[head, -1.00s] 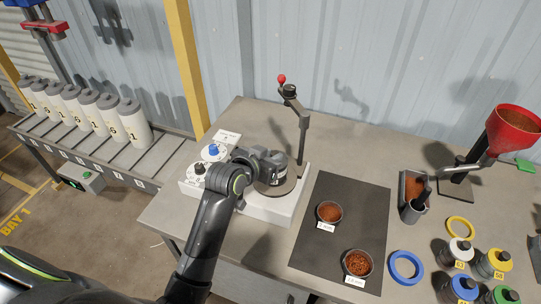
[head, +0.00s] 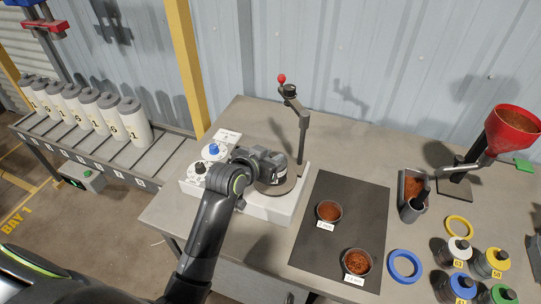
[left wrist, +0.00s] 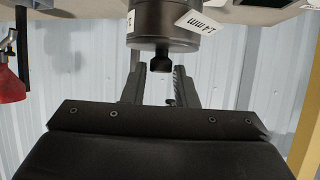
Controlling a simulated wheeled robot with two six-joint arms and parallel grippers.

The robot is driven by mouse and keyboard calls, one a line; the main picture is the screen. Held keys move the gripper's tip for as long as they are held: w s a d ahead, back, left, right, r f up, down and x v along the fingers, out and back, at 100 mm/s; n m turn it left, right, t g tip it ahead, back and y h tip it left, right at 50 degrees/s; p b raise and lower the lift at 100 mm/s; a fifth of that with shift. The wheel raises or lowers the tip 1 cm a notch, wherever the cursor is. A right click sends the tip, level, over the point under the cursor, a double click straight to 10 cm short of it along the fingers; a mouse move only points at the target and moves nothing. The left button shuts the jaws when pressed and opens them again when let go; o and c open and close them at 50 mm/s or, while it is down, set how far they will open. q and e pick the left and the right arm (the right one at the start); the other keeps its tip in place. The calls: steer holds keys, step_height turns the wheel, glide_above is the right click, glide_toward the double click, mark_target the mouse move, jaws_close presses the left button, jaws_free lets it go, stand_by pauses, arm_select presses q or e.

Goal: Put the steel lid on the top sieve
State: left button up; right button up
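The sieve stack (left wrist: 166,18), a dark steel cylinder with a white 1.4 MM label, appears upside down at the top of the left wrist view. The steel lid (left wrist: 162,44) appears to sit on its top sieve, with a black knob (left wrist: 161,62) standing out. My left gripper (left wrist: 158,76) is open; its two fingers lie on either side of the knob with gaps visible. In the head view my left gripper (head: 272,160) is at the stack on the white shaker base (head: 265,208) and largely hides the lid. My right gripper is not in view.
A post with a red knob (head: 281,78) stands close behind the stack. A dark mat (head: 345,218) carries two bowls of granules. A scoop bin (head: 411,190), a red funnel (head: 516,128), coloured rings and several capped jars are at the right. White cylinders line a rack at the left.

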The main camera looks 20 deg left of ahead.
arm_select(q)
steer(key=o, duration=0.4)
steer(key=shift+c, duration=0.2)
steer(key=shift+s+a+r, duration=0.15)
steer(key=shift+s, duration=0.3)
steer(key=p+v, duration=0.1)
steer(key=v, duration=1.5)
steer(key=shift+s+p, duration=0.2)
steer(key=shift+p, duration=0.15)
